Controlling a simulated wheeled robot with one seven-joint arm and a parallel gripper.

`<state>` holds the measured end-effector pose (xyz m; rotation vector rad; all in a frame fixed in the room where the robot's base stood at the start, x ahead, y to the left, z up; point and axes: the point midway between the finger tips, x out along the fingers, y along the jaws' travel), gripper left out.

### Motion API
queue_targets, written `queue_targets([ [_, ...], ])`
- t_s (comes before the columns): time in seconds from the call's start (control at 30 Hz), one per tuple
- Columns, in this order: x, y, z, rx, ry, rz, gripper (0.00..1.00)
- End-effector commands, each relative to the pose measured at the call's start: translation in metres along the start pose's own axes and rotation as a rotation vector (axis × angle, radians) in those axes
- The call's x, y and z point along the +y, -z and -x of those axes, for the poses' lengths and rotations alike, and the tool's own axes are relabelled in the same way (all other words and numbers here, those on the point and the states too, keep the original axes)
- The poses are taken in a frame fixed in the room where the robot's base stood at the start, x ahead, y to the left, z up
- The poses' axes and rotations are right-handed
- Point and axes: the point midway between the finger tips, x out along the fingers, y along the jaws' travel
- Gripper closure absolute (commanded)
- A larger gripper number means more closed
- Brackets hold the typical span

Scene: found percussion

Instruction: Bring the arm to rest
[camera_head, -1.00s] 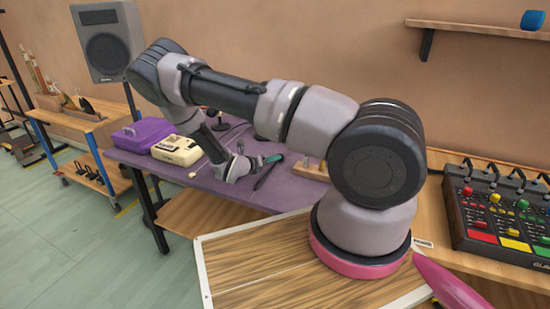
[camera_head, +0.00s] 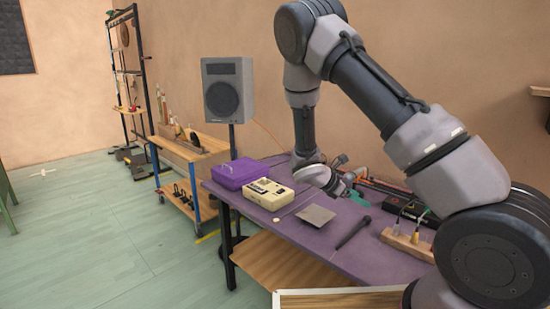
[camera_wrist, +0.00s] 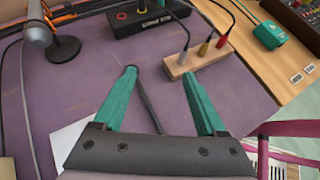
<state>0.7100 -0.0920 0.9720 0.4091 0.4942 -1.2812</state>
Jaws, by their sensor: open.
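My gripper (camera_wrist: 160,95) is open in the wrist view, with two teal fingers spread apart and nothing held between them. In the head view my gripper (camera_head: 352,190) hangs above the purple table (camera_head: 382,258), with my arm bent high at the elbow. A dark stick-like object (camera_wrist: 148,97) lies on the table below the fingers; it also shows in the head view (camera_head: 353,232). A pale flat square (camera_head: 316,214) lies near it, partly hidden by my gripper in the wrist view.
A wooden block with plugged cables (camera_wrist: 198,60), a black box (camera_wrist: 147,20) and a microphone on a stand (camera_wrist: 62,45) are close by. A purple case (camera_head: 240,173), a cream device (camera_head: 269,193) and a speaker (camera_head: 227,90) stand left. Open floor (camera_head: 90,235) lies further left.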

Motion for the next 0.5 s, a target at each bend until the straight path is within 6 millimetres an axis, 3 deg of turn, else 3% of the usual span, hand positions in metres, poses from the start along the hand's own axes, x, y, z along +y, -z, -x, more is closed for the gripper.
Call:
queue_targets([
  [0.1, -0.015, -0.036, 0.022, 0.116, 0.075, -0.249, 0.26],
  [0.5, -0.079, -0.132, 0.102, 0.476, 0.334, -1.021, 0.26],
])
